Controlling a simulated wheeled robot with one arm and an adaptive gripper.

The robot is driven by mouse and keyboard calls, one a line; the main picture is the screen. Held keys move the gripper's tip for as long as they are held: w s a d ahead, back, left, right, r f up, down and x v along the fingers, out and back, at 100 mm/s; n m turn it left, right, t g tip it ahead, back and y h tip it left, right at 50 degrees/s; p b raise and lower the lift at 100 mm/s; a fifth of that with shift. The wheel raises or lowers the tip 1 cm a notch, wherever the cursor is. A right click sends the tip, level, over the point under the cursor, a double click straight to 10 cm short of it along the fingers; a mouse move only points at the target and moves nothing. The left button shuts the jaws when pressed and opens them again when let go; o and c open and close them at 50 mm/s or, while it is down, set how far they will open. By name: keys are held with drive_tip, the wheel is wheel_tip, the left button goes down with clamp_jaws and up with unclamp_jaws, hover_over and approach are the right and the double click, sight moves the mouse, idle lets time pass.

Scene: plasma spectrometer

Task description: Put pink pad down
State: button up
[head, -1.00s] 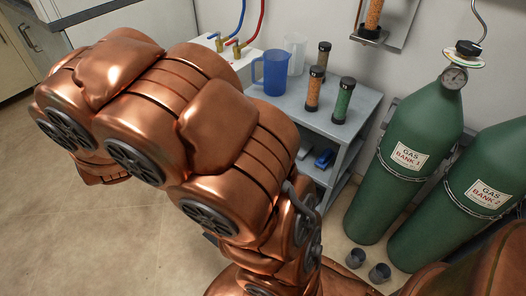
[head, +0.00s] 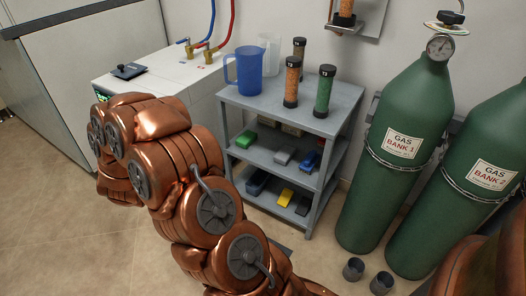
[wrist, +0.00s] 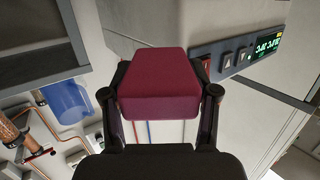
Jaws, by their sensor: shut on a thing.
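The pink pad (wrist: 158,84), a deep magenta block with a flat front, fills the middle of the wrist view. My gripper (wrist: 160,100) is shut on it, with one dark finger on each side of the pad. The pad hides what lies directly behind it. In the head view my copper arm reaches to the left beside the white machine, and the gripper and pad are hidden behind the arm.
A white machine (head: 166,78) with a green display stands behind my arm. A grey shelf cart (head: 268,152) holds a blue jug (head: 247,71), capped tubes and several coloured blocks on lower shelves. Green gas cylinders (head: 398,150) stand at right. Floor at left is clear.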

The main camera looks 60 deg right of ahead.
drive_tip(key=s+d+f+m+g+h, duration=0.1)
drive_tip(key=s+d+f+m+g, duration=0.15)
drive_tip(key=d, duration=0.25)
drive_tip(key=s+d+f+m+g+h, duration=0.1)
drive_tip(key=s+d+f+g, duration=0.1)
drive_tip(key=s+d+f, duration=0.25)
drive_tip(key=m+g+h+b, duration=0.1)
drive_tip(key=m+g+b, duration=0.2)
drive_tip(key=g+b, duration=0.2)
hover_over(265, 150)
drive_tip(key=shift+t, duration=0.25)
wheel_tip(265, 150, down, 6)
drive_tip(key=shift+w+f, duration=0.1)
drive_tip(key=shift+f, duration=0.1)
drive_tip(key=shift+f+b, duration=0.95)
drive_tip(key=shift+f, duration=0.8)
drive_tip(key=shift+f, duration=0.2)
drive_tip(key=o, duration=1)
drive_tip(key=shift+r, duration=0.1)
